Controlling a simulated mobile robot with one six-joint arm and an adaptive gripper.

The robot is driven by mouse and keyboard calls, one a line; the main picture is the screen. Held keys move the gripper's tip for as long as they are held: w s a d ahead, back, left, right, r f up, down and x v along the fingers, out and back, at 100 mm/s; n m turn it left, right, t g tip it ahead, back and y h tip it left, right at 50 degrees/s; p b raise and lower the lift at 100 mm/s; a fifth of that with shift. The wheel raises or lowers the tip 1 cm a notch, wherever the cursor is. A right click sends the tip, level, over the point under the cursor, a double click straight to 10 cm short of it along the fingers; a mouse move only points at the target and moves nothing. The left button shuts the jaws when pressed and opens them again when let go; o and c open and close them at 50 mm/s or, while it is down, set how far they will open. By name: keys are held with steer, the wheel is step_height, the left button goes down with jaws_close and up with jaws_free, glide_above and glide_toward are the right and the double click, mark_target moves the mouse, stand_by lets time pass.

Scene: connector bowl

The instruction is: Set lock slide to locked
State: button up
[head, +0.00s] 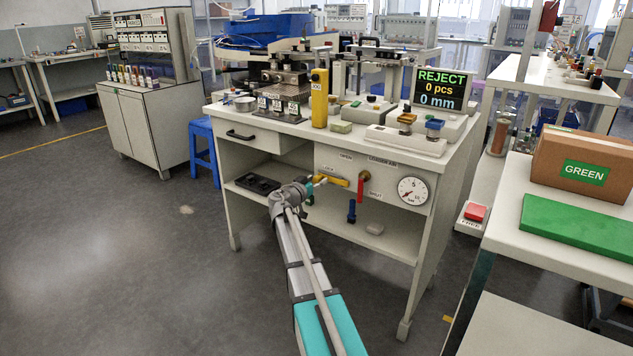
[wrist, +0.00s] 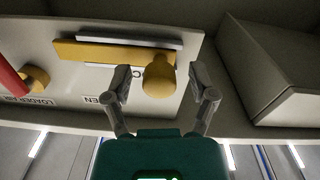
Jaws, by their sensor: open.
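The lock slide is a yellow bar (wrist: 100,52) with a rounded yellow knob (wrist: 158,80), set along a pale rail on a light panel. In the head view the yellow slide (head: 334,181) shows on the front panel of the workbench, partly hidden by my gripper. My gripper (head: 313,186) is at the slide's left end. In the wrist view my gripper (wrist: 158,72) is open, with one finger on each side of the knob and visible gaps to both. A label near the slide is partly hidden, so I cannot read the slide's position from it.
A red valve handle (head: 363,188) and a pressure gauge (head: 412,191) are right of the slide. A blue handle (head: 351,211) hangs below. The lower shelf holds a black tray (head: 258,184). A grey box-like part (wrist: 275,75) stands close by in the wrist view.

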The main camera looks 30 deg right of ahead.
mark_target(331, 180)
jaws_close()
steer(key=shift+s+d, duration=0.25)
steer(key=shift+s, duration=0.4)
steer(key=shift+s+d, duration=0.3)
steer(key=shift+s, duration=0.3)
steer(key=shift+s+d, duration=0.25)
steer(key=shift+s, duration=0.4)
jaws_free()
steer(key=shift+a, duration=0.1)
steer(key=v, duration=1.1)
steer(key=shift+s+a, duration=0.2)
steer(key=shift+a, duration=0.15)
